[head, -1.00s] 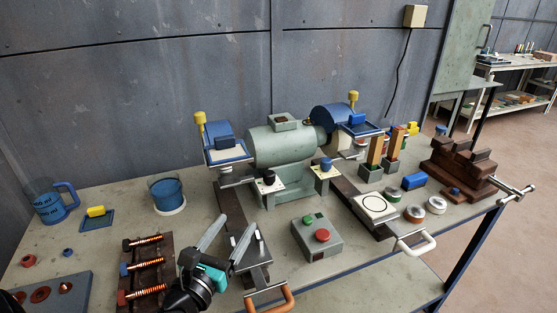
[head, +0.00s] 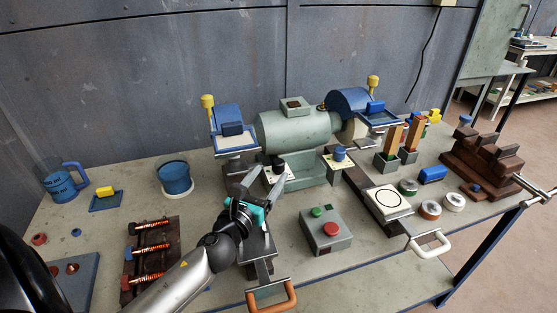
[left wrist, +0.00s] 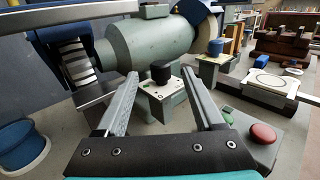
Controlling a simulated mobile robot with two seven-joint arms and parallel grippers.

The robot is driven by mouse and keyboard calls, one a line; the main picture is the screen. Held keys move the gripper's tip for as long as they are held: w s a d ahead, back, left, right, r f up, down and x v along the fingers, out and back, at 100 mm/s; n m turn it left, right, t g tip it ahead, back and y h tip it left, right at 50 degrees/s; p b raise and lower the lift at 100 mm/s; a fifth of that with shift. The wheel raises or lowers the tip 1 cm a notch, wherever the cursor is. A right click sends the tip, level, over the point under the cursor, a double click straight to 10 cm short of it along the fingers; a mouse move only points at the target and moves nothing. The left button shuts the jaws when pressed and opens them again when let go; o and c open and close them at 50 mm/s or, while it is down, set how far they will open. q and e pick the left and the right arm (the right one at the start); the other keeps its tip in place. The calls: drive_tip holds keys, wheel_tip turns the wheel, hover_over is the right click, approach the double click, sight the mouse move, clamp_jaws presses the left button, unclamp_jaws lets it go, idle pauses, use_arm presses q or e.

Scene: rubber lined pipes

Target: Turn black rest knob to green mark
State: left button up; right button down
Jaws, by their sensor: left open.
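The black rest knob (head: 278,164) stands on a pale square plate (head: 280,177) at the front left of the green bench grinder (head: 297,133). In the left wrist view, the black knob (left wrist: 161,72) shows ahead, between the lines of the two fingers. My left gripper (head: 263,180) is open and empty, its fingertips just short of the knob and apparently not touching it. The plate also shows in the left wrist view (left wrist: 162,90); its markings are too small for me to tell the green mark surely. My right gripper is not in view.
A blue knob (head: 339,153) stands on a similar plate to the right. A switch box (head: 326,231) with green and red buttons sits at front right. An orange-handled slide (head: 271,295) lies below my left arm. A blue cup (head: 174,178) stands left.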

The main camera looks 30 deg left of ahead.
sight(276, 166)
use_arm(q)
drive_tip(key=shift+w+a, duration=0.15)
drive_tip(key=shift+w, duration=0.95)
drive_tip(key=shift+w+a, duration=0.2)
drive_tip(key=shift+w, duration=0.9)
drive_tip(key=shift+w+a, duration=0.15)
drive_tip(key=shift+w, duration=0.95)
clamp_jaws()
